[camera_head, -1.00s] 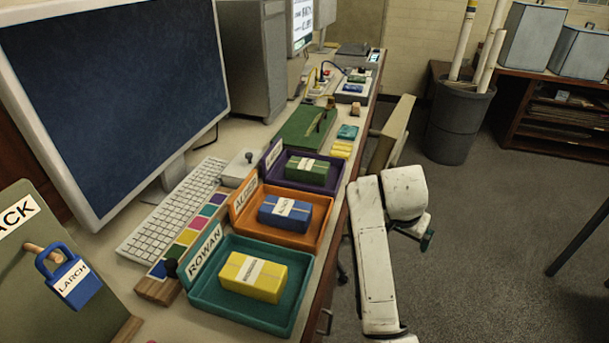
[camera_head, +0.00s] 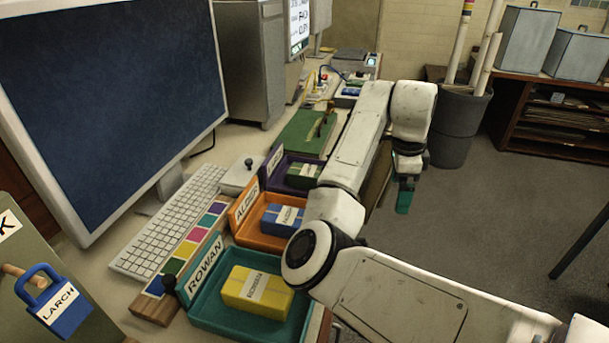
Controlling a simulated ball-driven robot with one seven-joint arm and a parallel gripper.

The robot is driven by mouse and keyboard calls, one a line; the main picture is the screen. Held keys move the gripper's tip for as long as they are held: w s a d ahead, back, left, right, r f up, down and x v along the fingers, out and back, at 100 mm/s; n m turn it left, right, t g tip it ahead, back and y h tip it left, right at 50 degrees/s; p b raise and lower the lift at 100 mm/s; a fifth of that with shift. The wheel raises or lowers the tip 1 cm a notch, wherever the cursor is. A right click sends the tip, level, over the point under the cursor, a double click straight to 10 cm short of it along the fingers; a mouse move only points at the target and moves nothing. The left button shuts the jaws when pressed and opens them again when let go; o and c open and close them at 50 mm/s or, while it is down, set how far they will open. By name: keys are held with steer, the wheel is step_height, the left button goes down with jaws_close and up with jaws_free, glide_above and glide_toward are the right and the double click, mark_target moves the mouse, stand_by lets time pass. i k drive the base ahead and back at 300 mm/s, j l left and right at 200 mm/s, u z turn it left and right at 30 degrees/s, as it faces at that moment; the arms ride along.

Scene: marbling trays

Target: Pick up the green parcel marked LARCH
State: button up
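The green parcel (camera_head: 304,171) lies in a purple tray (camera_head: 271,182). It has a pale label band, too small to read, and my arm hides its right part. My gripper (camera_head: 405,197) hangs to the right of the desk, above the floor, with teal fingertips pointing down. It is well to the right of the green parcel and apart from it. I see nothing held in it, but the finger gap does not show.
An orange ALDER tray (camera_head: 244,233) holds a blue parcel (camera_head: 283,218). A teal ROWAN tray (camera_head: 205,312) holds a yellow parcel (camera_head: 256,291). A blue padlock marked LARCH (camera_head: 62,308) hangs at left.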

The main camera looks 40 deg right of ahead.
mark_target(306, 176)
steer(key=i, duration=0.85)
